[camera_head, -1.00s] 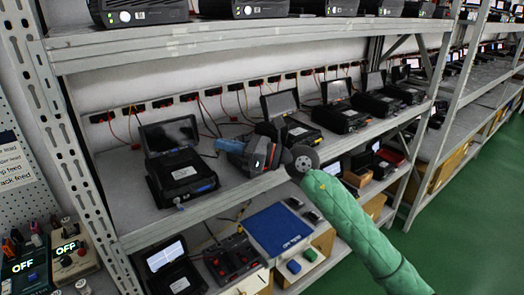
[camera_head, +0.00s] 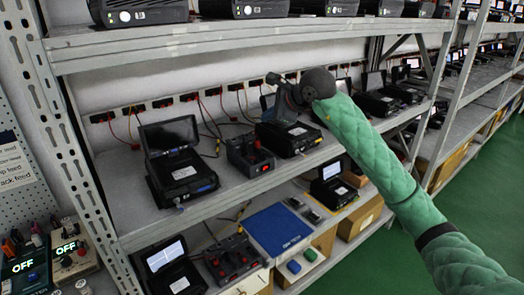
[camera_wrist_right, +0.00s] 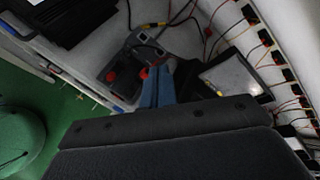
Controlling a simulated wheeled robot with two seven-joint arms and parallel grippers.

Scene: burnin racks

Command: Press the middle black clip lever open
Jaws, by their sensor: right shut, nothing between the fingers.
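A dark grey clip box (camera_head: 249,156) with red parts and dark raised pieces on top sits on the middle shelf, between two black devices. Its individual levers are too small to tell apart. My right gripper (camera_head: 281,98) is shut and empty, raised behind and to the right of the box, apart from it. In the right wrist view, its blue fingers (camera_wrist_right: 157,86) are together, and the box (camera_wrist_right: 124,70) shows beyond them, partly covered. My left gripper is not in view.
A black device with an open screen (camera_head: 182,175) stands left of the box. Another device (camera_head: 290,137) stands close on its right, below my right gripper. The upper shelf edge (camera_head: 230,47) runs above. Red and black wires (camera_head: 215,125) hang along the wall.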

